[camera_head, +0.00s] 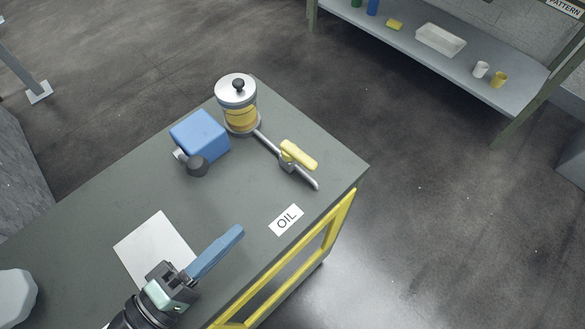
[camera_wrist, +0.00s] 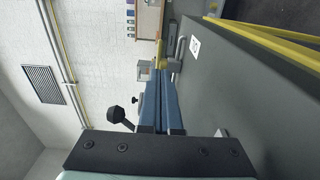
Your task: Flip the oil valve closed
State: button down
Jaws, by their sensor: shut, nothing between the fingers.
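The oil valve has a yellow handle (camera_head: 299,154) on a grey pipe (camera_head: 307,177) that runs from the base of a glass oil reservoir (camera_head: 240,117) with a silver lid and black knob. The handle lies tilted across the pipe, near the table's right corner. My gripper (camera_head: 240,231), with blue fingers, is shut and empty above the table's front part. It is apart from the valve, below and left of it in the head view. In the wrist view the fingers (camera_wrist: 160,85) point towards the yellow handle (camera_wrist: 160,55), which is small and partly hidden.
A blue box (camera_head: 199,135) with a dark knob stands left of the reservoir. A white OIL label (camera_head: 286,220) and a white sheet (camera_head: 155,248) lie on the table (camera_head: 75,225). A yellow frame (camera_head: 335,222) runs along the table's side. A shelf (camera_head: 455,80) stands beyond.

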aim_at(305, 167)
jog(key=x, duration=1.4)
